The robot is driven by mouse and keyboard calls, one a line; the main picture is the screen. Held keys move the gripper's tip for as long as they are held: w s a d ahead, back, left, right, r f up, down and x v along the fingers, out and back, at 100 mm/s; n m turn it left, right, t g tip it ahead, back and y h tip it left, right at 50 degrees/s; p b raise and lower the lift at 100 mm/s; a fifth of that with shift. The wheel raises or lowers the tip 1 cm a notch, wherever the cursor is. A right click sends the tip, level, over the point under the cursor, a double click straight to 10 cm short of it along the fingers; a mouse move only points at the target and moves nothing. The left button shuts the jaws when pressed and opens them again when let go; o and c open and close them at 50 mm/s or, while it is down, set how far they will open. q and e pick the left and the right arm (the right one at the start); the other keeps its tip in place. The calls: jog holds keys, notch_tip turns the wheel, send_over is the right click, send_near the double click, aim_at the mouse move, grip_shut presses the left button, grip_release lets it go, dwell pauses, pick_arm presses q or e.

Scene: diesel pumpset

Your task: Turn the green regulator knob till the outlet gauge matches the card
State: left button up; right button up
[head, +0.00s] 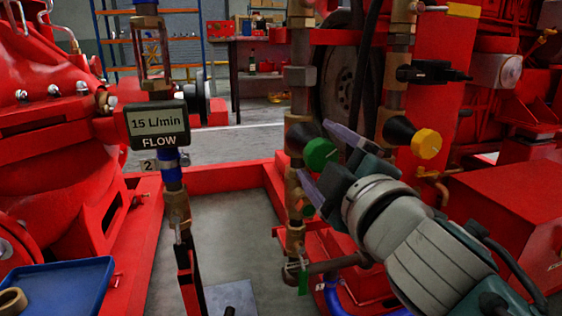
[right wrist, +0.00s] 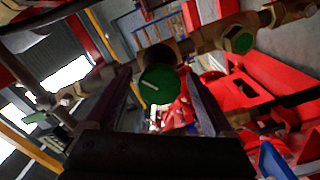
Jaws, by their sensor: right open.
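The green regulator knob (head: 319,153) is on the brass vertical pipe right of centre in the head view. My right gripper (head: 312,148) is open, with one finger above the knob and one below it. In the right wrist view the green knob (right wrist: 159,84), with a white line on its face, appears between the open fingers, with gaps on both sides. I cannot tell how deep the knob sits between them. I cannot make out an outlet gauge face or a card. My left gripper is not in view.
A flow display (head: 158,122) reading 15 L/min is on the left pipe. A yellow knob (head: 426,143) is close to the right of my right gripper. A blue tray (head: 62,287) lies at the lower left. Red machinery (head: 520,205) stands at the right. The floor between the pipes is mostly clear.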

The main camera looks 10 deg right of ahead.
jog(key=s+p, duration=0.2)
jog(key=s, duration=0.7)
jog(key=shift+s+d, duration=0.15)
jog(key=shift+d, duration=0.05)
jog(key=s+d+r+m+g+h+p, duration=0.1)
jog(key=s+d+r+m+g+p, duration=0.15)
jog(key=r+p, duration=0.55)
jog(key=s+d+r+m+g+h+p, duration=0.25)
jog(key=r+p, duration=0.35)
jog(key=p, duration=0.4)
jog(key=s+d+r+m+g+p, duration=0.1)
jog(key=d+r+m+p, duration=0.15)
jog(key=r+p, duration=0.55)
jog(key=s+a+r+m+g+y+p, duration=0.2)
jog(key=s+r+g+p, duration=0.2)
jog(key=s+r+p, duration=0.7)
jog(key=s+a+r+m+g+y+p, duration=0.1)
jog(key=s+a+r+m+g+p, duration=0.3)
jog(key=r+p, duration=1.2)
notch_tip(320, 180, up, 31)
jog(key=d+n+p, duration=0.1)
jog(key=n+p, duration=0.1)
jog(key=p, duration=3.5)
jog(key=shift+s+d+p, duration=0.2)
jog(key=shift+s+p, duration=0.2)
jog(key=shift+s, duration=0.05)
jog(key=shift+n, duration=0.25)
